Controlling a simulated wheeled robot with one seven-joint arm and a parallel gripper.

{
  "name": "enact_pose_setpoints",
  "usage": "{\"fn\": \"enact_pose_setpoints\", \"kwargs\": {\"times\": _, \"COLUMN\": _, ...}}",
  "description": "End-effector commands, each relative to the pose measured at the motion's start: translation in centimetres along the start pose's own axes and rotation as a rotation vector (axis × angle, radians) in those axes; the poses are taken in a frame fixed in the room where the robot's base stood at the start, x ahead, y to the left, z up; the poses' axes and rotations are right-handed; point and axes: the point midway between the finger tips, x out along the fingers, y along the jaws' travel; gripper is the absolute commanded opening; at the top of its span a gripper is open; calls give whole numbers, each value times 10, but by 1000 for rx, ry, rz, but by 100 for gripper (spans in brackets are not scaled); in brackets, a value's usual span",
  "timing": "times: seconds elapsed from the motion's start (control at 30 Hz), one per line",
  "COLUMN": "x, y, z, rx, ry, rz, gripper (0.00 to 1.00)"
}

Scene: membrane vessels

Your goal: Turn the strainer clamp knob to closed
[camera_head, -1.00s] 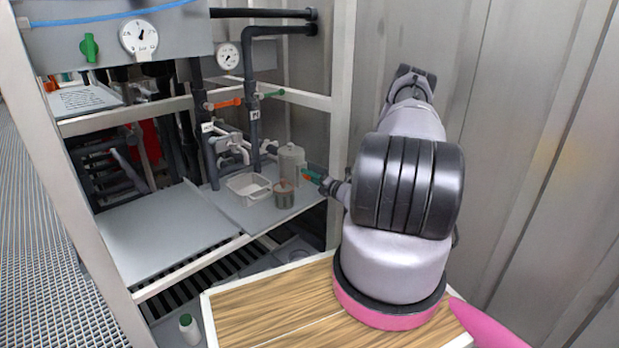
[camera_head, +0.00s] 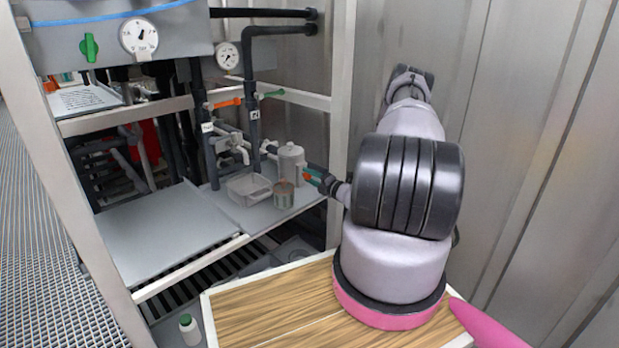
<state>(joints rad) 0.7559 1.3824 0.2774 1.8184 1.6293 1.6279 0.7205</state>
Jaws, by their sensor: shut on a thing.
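The strainer (camera_head: 291,162) is a pale grey upright cylinder at the back right of the grey shelf, joined to piping on its left. My gripper (camera_head: 308,175) reaches in from the right, with green and orange parts at its end, and is at the strainer's right side. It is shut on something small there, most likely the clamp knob. The knob itself is hidden by the fingers and too small to make out, so its turned position cannot be told.
A metal can (camera_head: 284,195) stands just in front of the strainer, close below my gripper. A clear tray (camera_head: 249,189) sits to its left. A white frame post (camera_head: 340,130) rises close by my forearm. A wooden-topped surface (camera_head: 270,310) lies in front, and a white bottle (camera_head: 190,330) stands at lower left.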

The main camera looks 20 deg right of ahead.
Motion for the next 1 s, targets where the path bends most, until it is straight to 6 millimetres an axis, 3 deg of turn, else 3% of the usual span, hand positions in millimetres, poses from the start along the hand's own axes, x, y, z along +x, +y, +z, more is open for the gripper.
{"fn": "enact_pose_setpoints", "kwargs": {"times": 0.13, "x": -1, "y": -1, "z": 1, "rx": 1, "ry": -2, "rz": -3, "gripper": 0}}
{"fn": "enact_pose_setpoints", "kwargs": {"times": 0.17, "x": -1, "y": -1, "z": 1, "rx": 1, "ry": -2, "rz": -3, "gripper": 45}}
{"fn": "enact_pose_setpoints", "kwargs": {"times": 0.23, "x": -1, "y": -1, "z": 1, "rx": 1, "ry": -2, "rz": -3, "gripper": 72}}
{"fn": "enact_pose_setpoints", "kwargs": {"times": 0.67, "x": -9, "y": -1, "z": 1, "rx": 0, "ry": -3, "rz": -2, "gripper": 72}}
{"fn": "enact_pose_setpoints", "kwargs": {"times": 1.0, "x": -74, "y": -1, "z": 2, "rx": 2, "ry": -5, "rz": -3, "gripper": 72}}
